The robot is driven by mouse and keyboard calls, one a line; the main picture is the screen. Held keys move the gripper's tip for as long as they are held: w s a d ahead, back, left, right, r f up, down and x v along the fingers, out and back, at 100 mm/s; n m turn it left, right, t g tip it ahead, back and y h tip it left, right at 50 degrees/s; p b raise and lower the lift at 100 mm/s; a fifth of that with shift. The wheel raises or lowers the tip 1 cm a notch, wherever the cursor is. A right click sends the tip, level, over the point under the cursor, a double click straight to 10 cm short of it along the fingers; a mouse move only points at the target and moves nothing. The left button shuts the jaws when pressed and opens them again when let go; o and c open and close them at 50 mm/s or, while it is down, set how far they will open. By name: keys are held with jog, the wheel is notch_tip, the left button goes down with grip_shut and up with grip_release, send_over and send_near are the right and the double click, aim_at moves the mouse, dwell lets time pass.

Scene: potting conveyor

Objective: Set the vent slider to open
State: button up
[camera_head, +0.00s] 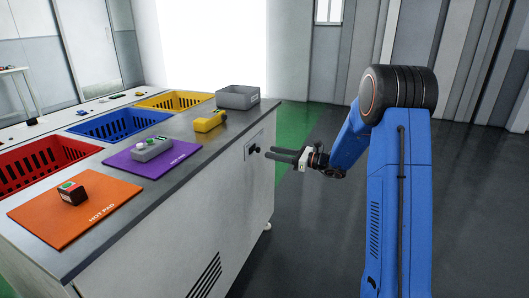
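A small pale panel (254,144) is set in the side of the grey cabinet, near its far end. It carries small dark control parts (251,150), one of which may be the vent slider. Its setting and any labels are too small to read. My gripper (270,153) is just right of the panel, with its fingers pointing at it. The two dark fingers show as separate prongs with a narrow gap and nothing visible between them. I cannot tell whether a fingertip touches the control.
The cabinet top (190,123) holds an orange hot pad (100,190) with a small dark block, a purple mat (180,155) with a grey device, a yellow tool (209,122) and a grey bin (237,97). Red, blue and yellow crates sit behind. Floor to the right is clear.

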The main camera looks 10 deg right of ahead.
aim_at(256, 149)
jog(key=shift+x, duration=2.45)
jog(key=shift+c, duration=0.7)
